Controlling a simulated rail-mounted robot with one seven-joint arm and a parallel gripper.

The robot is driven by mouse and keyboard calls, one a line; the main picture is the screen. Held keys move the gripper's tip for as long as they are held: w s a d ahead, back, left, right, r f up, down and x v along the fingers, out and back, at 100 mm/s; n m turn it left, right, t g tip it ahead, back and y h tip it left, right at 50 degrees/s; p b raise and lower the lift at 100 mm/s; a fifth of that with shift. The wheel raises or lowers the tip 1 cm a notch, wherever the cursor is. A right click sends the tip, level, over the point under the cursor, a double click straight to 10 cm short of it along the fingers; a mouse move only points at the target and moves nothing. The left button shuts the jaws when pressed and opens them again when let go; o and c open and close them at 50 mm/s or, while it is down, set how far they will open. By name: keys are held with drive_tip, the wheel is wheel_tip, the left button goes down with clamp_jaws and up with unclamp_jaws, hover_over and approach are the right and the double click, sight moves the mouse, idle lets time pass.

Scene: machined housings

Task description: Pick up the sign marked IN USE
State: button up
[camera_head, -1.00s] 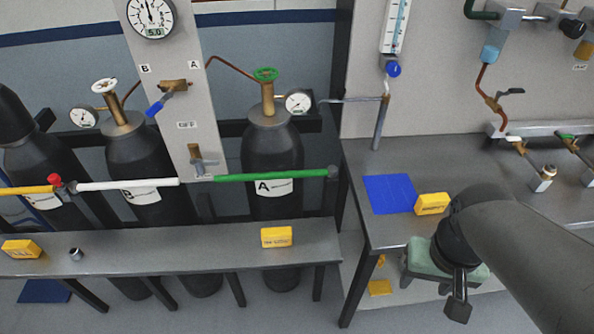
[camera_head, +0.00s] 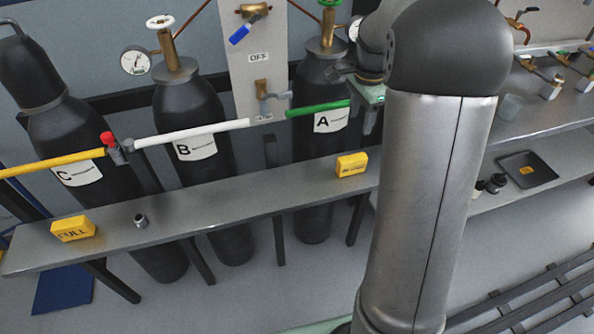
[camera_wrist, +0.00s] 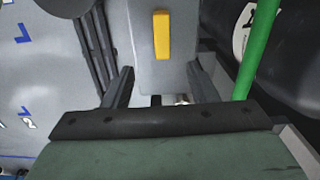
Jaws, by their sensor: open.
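A yellow block-shaped sign (camera_head: 352,164) stands on the narrow bench in front of cylinder A; its lettering is too small to read surely. A yellow sign reading FULL (camera_head: 73,228) is at the bench's left end. In the wrist view, one yellow sign (camera_wrist: 161,35) lies ahead of my gripper (camera_wrist: 161,82), roughly in line with the gap between its fingers. By its place near the green pipe, it looks like the sign before cylinder A. My gripper is open and empty, apart from the sign. In the head view, my arm hides much of the gripper.
The green pipe (camera_wrist: 259,50) runs close on the right in the wrist view. Cylinders A, B and C stand behind the narrow bench (camera_head: 255,195). A small metal fitting (camera_head: 140,220) is on it. A dark tray (camera_head: 527,170) sits at right.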

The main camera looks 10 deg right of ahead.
sight(353, 157)
drive_tip(key=f, duration=1.2)
drive_tip(key=shift+w+f, duration=0.3)
drive_tip(key=shift+s+d+f+p, duration=0.1)
drive_tip(key=shift+f+p, duration=0.2)
drive_tip(key=shift+f, duration=1.05)
drive_tip(key=shift+d+f+p, duration=0.1)
drive_tip(key=shift+f+p, duration=0.2)
drive_tip(key=shift+f, duration=1)
drive_tip(key=c, duration=1.1)
